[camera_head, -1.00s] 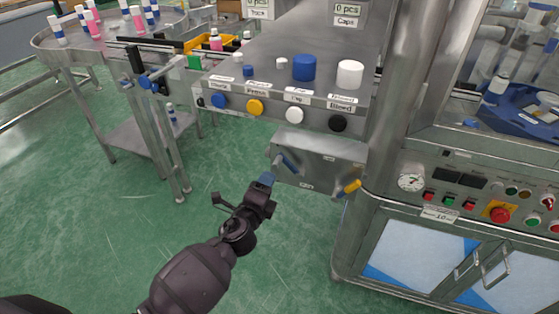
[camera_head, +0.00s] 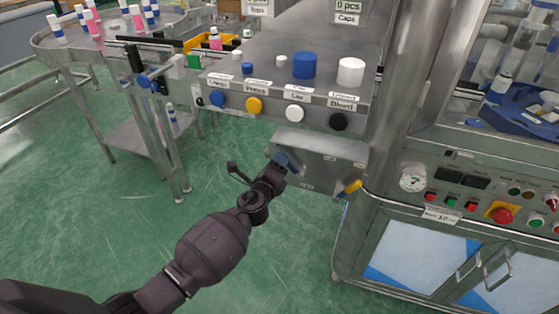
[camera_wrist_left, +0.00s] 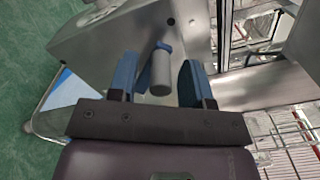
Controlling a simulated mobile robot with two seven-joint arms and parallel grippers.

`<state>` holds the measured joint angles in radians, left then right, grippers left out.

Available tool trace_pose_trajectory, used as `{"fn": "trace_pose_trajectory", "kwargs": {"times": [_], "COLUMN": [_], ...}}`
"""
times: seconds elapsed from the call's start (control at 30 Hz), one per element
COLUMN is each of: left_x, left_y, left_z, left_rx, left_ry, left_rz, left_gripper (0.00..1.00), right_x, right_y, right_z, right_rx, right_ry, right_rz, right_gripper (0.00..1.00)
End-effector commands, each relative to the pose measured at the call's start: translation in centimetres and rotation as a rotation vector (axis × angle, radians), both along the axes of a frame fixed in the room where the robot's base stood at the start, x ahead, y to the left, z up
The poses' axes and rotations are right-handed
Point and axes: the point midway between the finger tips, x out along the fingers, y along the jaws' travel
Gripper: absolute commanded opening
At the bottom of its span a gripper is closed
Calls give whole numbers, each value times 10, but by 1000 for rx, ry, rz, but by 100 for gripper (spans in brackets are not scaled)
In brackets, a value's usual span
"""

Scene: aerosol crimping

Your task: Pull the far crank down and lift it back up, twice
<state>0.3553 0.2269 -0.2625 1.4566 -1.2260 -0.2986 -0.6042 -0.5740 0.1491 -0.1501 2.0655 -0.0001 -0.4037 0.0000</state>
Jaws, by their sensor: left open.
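The far crank (camera_wrist_left: 160,75) shows in the left wrist view as a grey cylindrical grip with a blue part behind it, on the face of a metal box. My left gripper (camera_wrist_left: 157,83) is open, with its two blue fingers on either side of the grip. Gaps show on both sides of it, so the fingers do not look closed on it. In the head view, my left gripper (camera_head: 284,163) is at the left part of the metal box (camera_head: 320,168) and hides most of the crank. A yellow-handled crank (camera_head: 351,187) is at the box's right end. My right gripper is not in view.
Above the box is a panel with blue, yellow, white and black buttons (camera_head: 294,113) and caps on its top. A steel cabinet with gauge and switches (camera_head: 413,177) stands to the right. A table with bottles (camera_head: 62,44) is at the back left. Green floor is clear below.

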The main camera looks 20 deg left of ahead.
Motion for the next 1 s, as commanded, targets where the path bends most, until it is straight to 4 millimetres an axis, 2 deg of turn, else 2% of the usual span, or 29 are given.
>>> {"fn": "trace_pose_trajectory", "kwargs": {"times": [0.2,0.53,0.57,0.83,1.0], "left_x": [16,18,18,18,18], "left_y": [0,0,0,-1,-1], "left_z": [-1,0,0,0,1], "left_rx": [-1,-2,-2,-2,-4], "left_ry": [2,0,0,0,-1], "left_rz": [1,1,1,0,-1], "left_gripper": [45,45,43,2,0], "right_x": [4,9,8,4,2], "right_y": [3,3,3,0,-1], "right_z": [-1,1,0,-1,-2], "right_rx": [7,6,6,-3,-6], "right_ry": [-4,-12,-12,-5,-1], "right_rz": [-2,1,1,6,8], "right_gripper": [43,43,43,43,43]}}
